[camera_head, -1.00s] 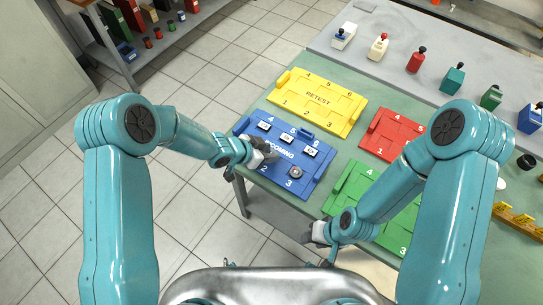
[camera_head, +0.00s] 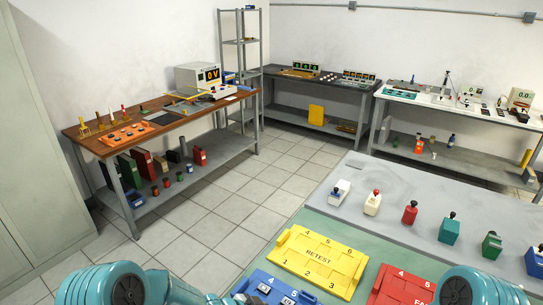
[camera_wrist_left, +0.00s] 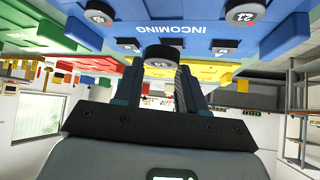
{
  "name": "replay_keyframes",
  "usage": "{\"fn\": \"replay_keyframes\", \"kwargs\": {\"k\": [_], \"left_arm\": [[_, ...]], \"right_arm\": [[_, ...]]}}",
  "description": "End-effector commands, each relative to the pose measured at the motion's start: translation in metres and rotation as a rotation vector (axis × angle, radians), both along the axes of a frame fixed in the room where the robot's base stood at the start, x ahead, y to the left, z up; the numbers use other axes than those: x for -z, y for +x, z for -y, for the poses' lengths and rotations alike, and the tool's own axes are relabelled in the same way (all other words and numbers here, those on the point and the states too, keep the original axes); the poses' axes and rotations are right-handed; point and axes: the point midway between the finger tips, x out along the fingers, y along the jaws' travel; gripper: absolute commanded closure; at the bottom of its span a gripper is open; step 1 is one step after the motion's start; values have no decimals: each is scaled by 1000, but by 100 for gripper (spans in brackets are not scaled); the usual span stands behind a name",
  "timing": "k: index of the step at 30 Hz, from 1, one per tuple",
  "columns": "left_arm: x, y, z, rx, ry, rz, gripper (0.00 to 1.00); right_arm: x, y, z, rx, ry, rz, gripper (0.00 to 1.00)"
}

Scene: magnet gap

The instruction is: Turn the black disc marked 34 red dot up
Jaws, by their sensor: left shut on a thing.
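My left gripper (camera_wrist_left: 160,68) shows in the left wrist view, shut on the black disc marked 34 (camera_wrist_left: 160,52) between its fingertips. The disc's edge with a small pale 34 label faces the camera; I cannot see a red dot on it. The disc is close to the blue INCOMING tray (camera_wrist_left: 187,47), which appears upside down; whether they touch is unclear. In the head view only part of the blue tray (camera_head: 262,278) shows, at the bottom.
A disc marked 21 (camera_wrist_left: 245,14) and another disc (camera_wrist_left: 98,16) sit on the blue tray. The yellow RETEST tray (camera_head: 318,262) and red tray (camera_head: 402,287) lie beside it.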

Motion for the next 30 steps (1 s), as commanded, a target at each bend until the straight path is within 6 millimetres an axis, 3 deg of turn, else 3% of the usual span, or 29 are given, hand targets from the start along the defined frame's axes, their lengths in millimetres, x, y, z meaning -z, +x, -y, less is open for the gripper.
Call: {"fn": "replay_keyframes", "kwargs": {"k": [6,17,24,30], "left_arm": [[-45,7,-26,-176,-1,5,87],[-100,-3,-82,-482,-1,4,87],[-129,-32,-133,-722,-1,5,87],[-140,-66,-169,-893,0,3,87]], "right_arm": [[3,0,0,0,0,0,57],[6,0,0,0,0,0,57],[8,0,0,0,0,0,57],[10,0,0,0,0,0,57]]}}
